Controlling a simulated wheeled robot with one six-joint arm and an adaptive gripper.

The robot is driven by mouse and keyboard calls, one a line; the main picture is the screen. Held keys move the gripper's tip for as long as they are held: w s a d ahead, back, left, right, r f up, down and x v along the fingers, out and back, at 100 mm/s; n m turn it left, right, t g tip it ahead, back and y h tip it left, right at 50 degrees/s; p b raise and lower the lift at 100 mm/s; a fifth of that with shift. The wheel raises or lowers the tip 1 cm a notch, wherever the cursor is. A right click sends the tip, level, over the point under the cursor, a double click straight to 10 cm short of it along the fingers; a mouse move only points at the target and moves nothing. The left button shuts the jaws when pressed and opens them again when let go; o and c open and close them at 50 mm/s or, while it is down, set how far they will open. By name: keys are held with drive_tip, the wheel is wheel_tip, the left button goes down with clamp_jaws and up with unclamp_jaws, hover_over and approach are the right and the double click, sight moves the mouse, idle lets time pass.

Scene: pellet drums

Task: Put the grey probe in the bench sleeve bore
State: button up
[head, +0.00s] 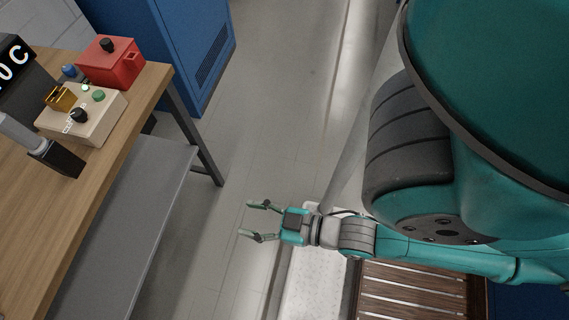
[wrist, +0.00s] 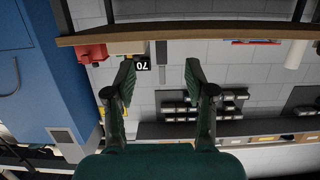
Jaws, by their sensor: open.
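My gripper (head: 254,219) is open and empty over the floor, to the right of the bench (head: 150,100) and well apart from it. Its two fingers also show spread in the wrist view (wrist: 160,75). On the bench at the left edge of the head view lies a light grey cylinder (head: 18,133) joined to or against a black block (head: 58,160). I cannot tell whether this is the grey probe or its holder. I cannot make out the sleeve bore.
A cream control box (head: 88,122), a red box (head: 110,62) and a black display (head: 14,62) stand on the bench. A grey lower shelf (head: 125,220) sits under the benchtop. A blue cabinet (head: 185,45) stands behind. The floor between bench and gripper is clear.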

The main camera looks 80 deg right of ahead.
drive_tip(key=v, duration=0.8)
drive_tip(key=shift+f+g, duration=0.25)
drive_tip(key=shift+g, duration=0.05)
